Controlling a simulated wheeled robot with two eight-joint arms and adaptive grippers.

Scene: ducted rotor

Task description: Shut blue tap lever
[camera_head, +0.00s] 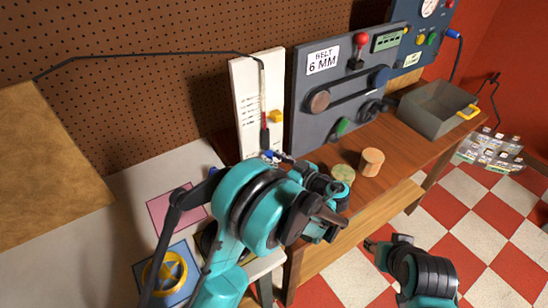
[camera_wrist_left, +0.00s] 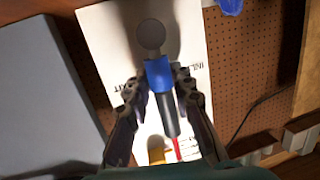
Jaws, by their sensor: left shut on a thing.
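The white upright panel (camera_head: 245,105) stands against the pegboard and carries a dark cylinder with a red top (camera_head: 264,138). The blue tap lever (camera_head: 269,154) sits just below that cylinder. In the left wrist view the blue lever (camera_wrist_left: 158,75) lies between my left gripper's fingers (camera_wrist_left: 157,92), with a grey round end (camera_wrist_left: 151,35) beyond it. My left gripper (camera_head: 279,157) is shut on it; my own arm hides part of the area in the head view. My right gripper (camera_head: 374,245) is low over the floor, away from the panel; its finger gap is unclear.
A grey belt panel (camera_head: 305,110) stands right of the white panel. A yellow block (camera_head: 275,116) is on the white panel. A wooden cylinder (camera_head: 371,162) and a green-topped disc (camera_head: 343,173) stand on the bench. A grey bin (camera_head: 435,110) is farther right.

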